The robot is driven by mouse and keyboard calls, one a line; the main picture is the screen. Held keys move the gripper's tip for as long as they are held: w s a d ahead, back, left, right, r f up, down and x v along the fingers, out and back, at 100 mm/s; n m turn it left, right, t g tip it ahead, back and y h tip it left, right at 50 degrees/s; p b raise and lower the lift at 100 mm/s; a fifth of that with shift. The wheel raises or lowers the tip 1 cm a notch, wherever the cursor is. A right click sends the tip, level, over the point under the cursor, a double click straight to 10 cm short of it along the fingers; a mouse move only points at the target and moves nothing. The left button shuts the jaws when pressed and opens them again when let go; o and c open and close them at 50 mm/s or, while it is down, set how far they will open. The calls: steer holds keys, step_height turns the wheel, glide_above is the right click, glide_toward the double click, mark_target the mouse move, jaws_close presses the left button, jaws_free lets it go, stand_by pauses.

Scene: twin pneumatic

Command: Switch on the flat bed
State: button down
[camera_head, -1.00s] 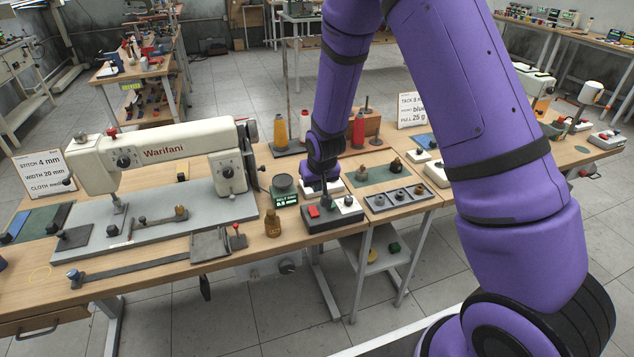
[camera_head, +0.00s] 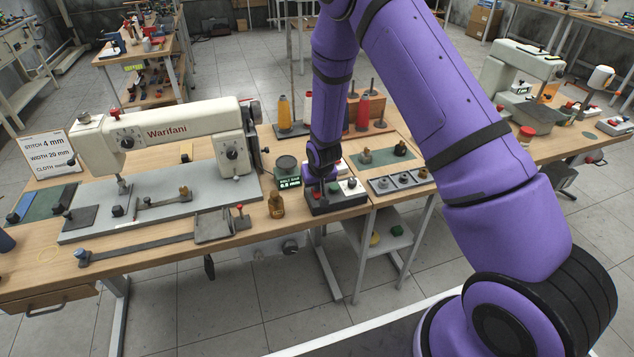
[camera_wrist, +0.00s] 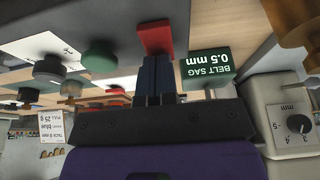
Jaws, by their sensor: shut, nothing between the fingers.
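The flat bed is the cream Warifani sewing machine (camera_head: 165,135) on a grey bed plate (camera_head: 90,225), at the left of the wooden table. To its right sits a dark switch box (camera_head: 345,203) with a white part bearing a black knob at its right end. My gripper (camera_head: 322,180) is over the left part of this box and hides some of it. In the wrist view my shut, empty fingers (camera_wrist: 155,78) point at a red switch (camera_wrist: 155,38). Their tips overlap its edge in the picture; I cannot tell whether they touch it.
A brown bottle (camera_head: 276,206) stands left of the box, with a small "BELT SAG 0.5 mm" display (camera_head: 289,183) behind it, also in the wrist view (camera_wrist: 206,66). A grey tray of knobs (camera_head: 400,180) lies to the right. Thread spools (camera_head: 284,111) stand behind.

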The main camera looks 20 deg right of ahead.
steer(key=shift+w+f+g, duration=0.2)
steer(key=shift+f+g, duration=0.15)
steer(key=shift+g, duration=0.45)
steer(key=shift+s, duration=0.15)
steer(key=shift+s+f, duration=0.15)
steer(key=shift+s, duration=0.8)
steer(key=shift+r, duration=0.2)
steer(key=shift+r, duration=0.2)
steer(key=s+v, duration=0.1)
steer(key=v, duration=1.2)
steer(key=shift+s, duration=0.35)
